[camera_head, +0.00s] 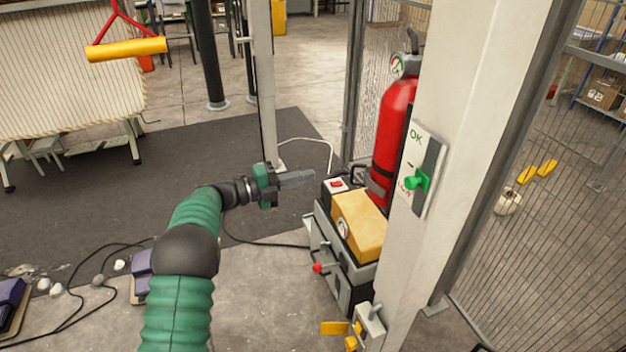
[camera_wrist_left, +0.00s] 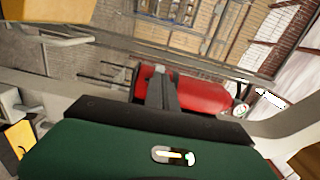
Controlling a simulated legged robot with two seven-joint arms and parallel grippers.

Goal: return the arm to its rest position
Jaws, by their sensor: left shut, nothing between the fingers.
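My left arm comes in from the lower left of the head view, with green sleeves and dark joints. My left gripper (camera_head: 297,179) points right, its fingers closed together with nothing between them. It is in the air, left of the red cylinder (camera_head: 392,130) and the machine with the yellow box (camera_head: 360,224). In the left wrist view the closed fingers (camera_wrist_left: 161,88) show in front of the red cylinder (camera_wrist_left: 195,95). I cannot tell whether they touch anything. My right gripper is in neither view.
A pale post (camera_head: 475,120) with a green switch (camera_head: 417,182) stands right of the cylinder. Wire mesh fencing (camera_head: 550,230) is at the right. Purple pedals (camera_head: 140,275) and black cables lie on the floor at lower left. A yellow-handled hanger (camera_head: 126,49) hangs at upper left.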

